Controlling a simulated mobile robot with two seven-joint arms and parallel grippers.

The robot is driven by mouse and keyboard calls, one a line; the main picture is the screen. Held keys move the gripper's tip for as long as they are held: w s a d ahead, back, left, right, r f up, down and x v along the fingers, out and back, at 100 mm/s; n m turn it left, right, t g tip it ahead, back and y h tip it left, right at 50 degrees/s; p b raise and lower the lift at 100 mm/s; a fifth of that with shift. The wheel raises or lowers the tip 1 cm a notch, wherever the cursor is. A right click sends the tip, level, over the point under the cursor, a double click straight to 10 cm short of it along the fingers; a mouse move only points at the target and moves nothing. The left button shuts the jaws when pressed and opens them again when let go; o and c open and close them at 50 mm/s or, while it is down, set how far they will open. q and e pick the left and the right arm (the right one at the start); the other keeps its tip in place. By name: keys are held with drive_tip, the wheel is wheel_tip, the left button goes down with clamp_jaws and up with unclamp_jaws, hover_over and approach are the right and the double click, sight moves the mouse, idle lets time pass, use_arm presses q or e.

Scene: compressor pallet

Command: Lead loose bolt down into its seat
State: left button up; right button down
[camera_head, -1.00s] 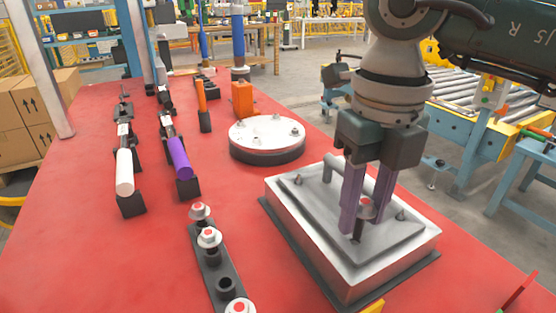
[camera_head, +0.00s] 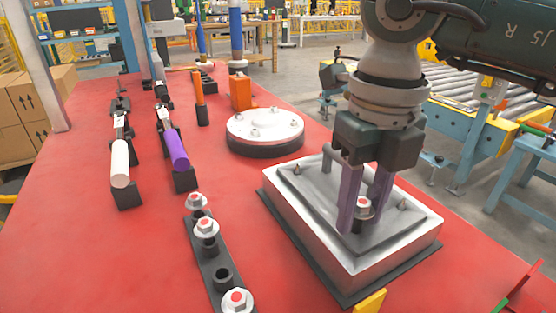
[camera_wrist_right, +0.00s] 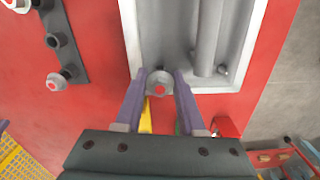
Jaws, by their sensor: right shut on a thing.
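The loose bolt (camera_head: 363,204) has a pale flanged head with a red top. It stands roughly upright between the purple fingers of my right gripper (camera_head: 362,220), which is shut on it. The bolt is at the near right part of the metal block with the raised lid (camera_head: 300,222). Its lower end and the seat are hidden, so I cannot tell how deep it sits. In the right wrist view, the bolt head (camera_wrist_right: 160,87) lies between the fingertips at the block's rim. My left gripper is out of view.
A dark bolt rack (camera_head: 211,260) to the left holds several similar bolts and has one empty socket (camera_head: 223,277). A round flanged plate (camera_head: 265,130) stands behind the block. White-handled (camera_head: 121,165) and purple-handled (camera_head: 177,155) tools rest on stands. Red table is clear between them.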

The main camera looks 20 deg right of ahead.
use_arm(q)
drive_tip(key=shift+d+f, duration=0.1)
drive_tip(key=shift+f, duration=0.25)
use_arm(e)
drive_tip(key=shift+f, duration=0.4)
drive_tip(key=c, duration=0.7)
unclamp_jaws()
drive_tip(key=shift+o, duration=1.3)
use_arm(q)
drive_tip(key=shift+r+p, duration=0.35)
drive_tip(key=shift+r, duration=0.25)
use_arm(e)
wheel_tip(320, 180, up, 10)
drive_tip(key=shift+r, duration=0.1)
